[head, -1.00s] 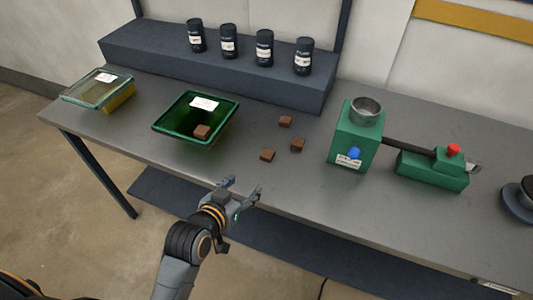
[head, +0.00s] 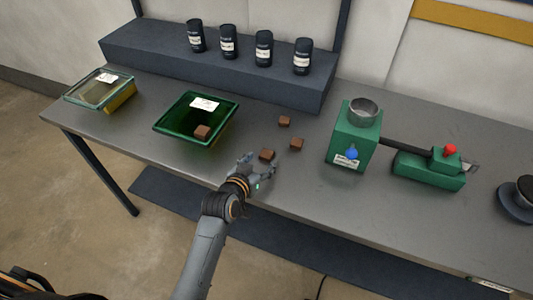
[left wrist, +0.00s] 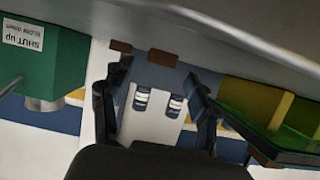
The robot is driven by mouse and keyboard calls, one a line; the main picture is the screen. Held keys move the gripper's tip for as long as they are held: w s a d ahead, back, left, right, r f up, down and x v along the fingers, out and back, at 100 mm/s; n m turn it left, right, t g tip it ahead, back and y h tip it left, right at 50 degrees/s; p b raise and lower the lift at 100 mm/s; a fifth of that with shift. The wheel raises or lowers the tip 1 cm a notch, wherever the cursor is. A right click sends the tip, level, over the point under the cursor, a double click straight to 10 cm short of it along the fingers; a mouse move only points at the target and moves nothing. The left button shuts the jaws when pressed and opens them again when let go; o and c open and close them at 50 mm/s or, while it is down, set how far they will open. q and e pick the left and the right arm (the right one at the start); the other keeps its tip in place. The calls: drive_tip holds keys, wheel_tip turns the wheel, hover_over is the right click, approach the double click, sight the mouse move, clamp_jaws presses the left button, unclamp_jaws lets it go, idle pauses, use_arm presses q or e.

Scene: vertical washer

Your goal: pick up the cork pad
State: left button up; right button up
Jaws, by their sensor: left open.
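Several small brown blocks look like the cork pads. One brown block (head: 267,154) lies on the grey table just beyond my left gripper (head: 257,168). A second block (head: 296,144) is to its right and a third (head: 285,121) farther back. Another block (head: 202,131) sits in the green glass tray (head: 221,130). My left gripper is open and empty at the table's front edge. In the left wrist view, a brown block (left wrist: 163,58) shows between and beyond the open fingers (left wrist: 158,72), with another (left wrist: 121,46) beside it. My right gripper is not in view.
A green machine (head: 352,135) with a metal cup stands on the right, joined by a dark bar to a smaller green unit (head: 430,170). A yellowish glass box (head: 97,90) is at the left. Dark canisters (head: 264,48) stand on the rear shelf (head: 170,55).

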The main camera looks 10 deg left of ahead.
sight(266, 155)
use_arm(q)
drive_tip(key=x, duration=0.3)
drive_tip(key=shift+w+f, duration=0.1)
drive_tip(key=shift+w, duration=0.05)
drive_tip(key=c, duration=0.8)
